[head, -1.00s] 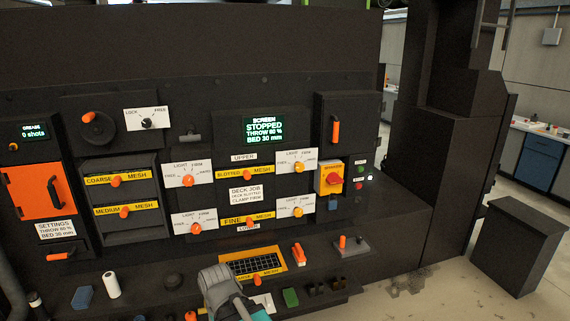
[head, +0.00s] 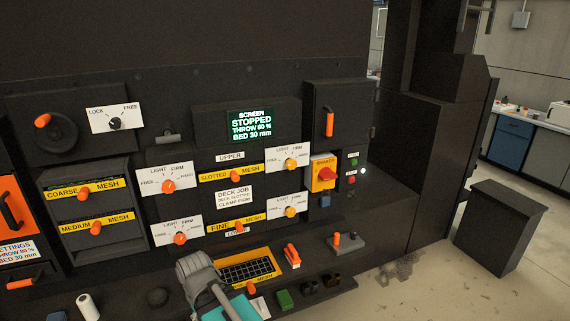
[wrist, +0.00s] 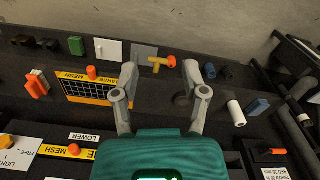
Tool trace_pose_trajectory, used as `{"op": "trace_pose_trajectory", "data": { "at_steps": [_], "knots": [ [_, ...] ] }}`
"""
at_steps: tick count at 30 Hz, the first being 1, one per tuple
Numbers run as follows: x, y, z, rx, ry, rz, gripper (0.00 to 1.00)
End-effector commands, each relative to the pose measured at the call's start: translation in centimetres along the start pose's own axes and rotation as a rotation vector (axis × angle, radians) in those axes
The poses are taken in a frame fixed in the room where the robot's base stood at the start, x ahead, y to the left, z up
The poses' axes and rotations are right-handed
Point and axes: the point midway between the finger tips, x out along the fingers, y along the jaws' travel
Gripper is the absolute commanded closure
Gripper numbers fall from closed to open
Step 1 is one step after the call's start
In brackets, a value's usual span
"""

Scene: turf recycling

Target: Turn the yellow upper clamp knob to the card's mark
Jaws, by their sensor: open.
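The yellow upper clamp knob (head: 291,163) sits on a white plate marked FREE, LIGHT, FIRM and HARD, right of the slotted mesh handle; its exact pointing is too small to read. The job card (head: 234,196) left of and below it reads deck slotted, clamp firm. My gripper (head: 194,265) is low in front of the panel, below and left of the knob and well apart from it. In the wrist view my gripper (wrist: 159,69) has its fingers spread, with nothing held. The upper knob does not show there.
A lower yellow knob (head: 289,212) and orange knobs (head: 168,187) (head: 180,238) sit on similar plates. The red shaker switch (head: 325,173) is right of the upper knob. A ledge with a mesh tray (head: 277,262), a red-orange clip (head: 291,255) and a green block (head: 284,299) juts out below.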

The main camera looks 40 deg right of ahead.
Motion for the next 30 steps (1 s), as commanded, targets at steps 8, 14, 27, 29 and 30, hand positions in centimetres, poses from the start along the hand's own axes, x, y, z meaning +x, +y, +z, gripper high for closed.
{"op": "trace_pose_trajectory", "data": {
  "at_steps": [8,14,27,29,30],
  "knots": [
    [0.0,0.0,0.0,0.000,0.000,0.000,0.43],
    [0.0,0.1,-0.4,-0.004,0.010,-0.013,0.08],
    [-1.4,3.5,-7.8,-0.065,0.269,-0.261,0.00],
    [-2.0,4.5,-9.3,-0.073,0.339,-0.302,0.00],
    [-2.4,5.3,-10.4,-0.075,0.389,-0.327,0.00]
  ]
}}
